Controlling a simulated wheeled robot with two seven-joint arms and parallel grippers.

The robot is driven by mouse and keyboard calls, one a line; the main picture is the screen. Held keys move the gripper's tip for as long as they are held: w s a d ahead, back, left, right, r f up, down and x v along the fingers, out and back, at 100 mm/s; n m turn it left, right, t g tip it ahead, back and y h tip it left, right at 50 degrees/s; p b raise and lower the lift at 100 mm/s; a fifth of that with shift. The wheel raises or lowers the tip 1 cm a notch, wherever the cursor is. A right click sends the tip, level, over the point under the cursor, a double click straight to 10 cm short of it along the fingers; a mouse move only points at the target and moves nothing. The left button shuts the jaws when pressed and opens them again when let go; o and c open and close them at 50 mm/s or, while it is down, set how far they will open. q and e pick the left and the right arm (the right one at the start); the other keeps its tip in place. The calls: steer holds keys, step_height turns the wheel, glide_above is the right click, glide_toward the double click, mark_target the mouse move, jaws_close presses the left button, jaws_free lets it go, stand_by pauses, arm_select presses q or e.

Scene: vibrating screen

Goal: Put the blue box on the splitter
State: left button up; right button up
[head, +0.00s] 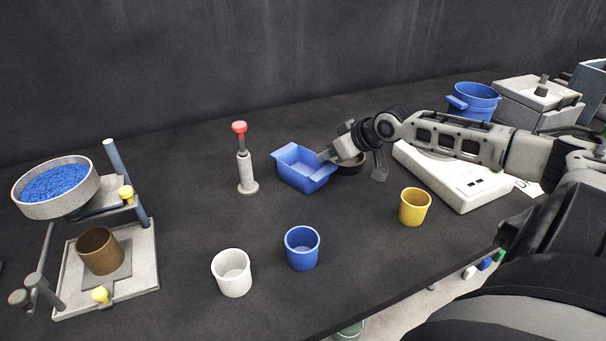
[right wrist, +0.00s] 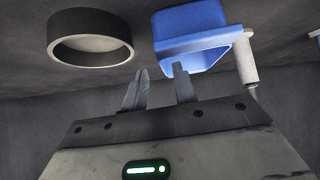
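The blue box (head: 303,181), an open tray with a flared lip, sits on the dark table near the middle. My right gripper (head: 326,156) is at its right side. In the right wrist view the gripper (right wrist: 160,74) has its fingers apart with nothing between them. The blue box (right wrist: 190,32) lies just beyond the fingertips, with the right-hand finger overlapping its edge; I cannot tell if they touch. A grey machine (head: 538,94) at the far right may be the splitter, but I cannot tell for sure. My left gripper is out of view.
A black ring (right wrist: 90,37) lies beside the box. A red-topped post (head: 246,170) stands left of it. White (head: 232,272), blue (head: 302,250) and yellow (head: 414,207) cups stand in front. A stand with a blue-filled pan (head: 58,206) is at left, a blue pot (head: 474,100) at back right.

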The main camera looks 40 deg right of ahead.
mark_target(303, 169)
steer(key=shift+x, duration=2.9)
steer(key=shift+a+f, duration=0.1)
jaws_close()
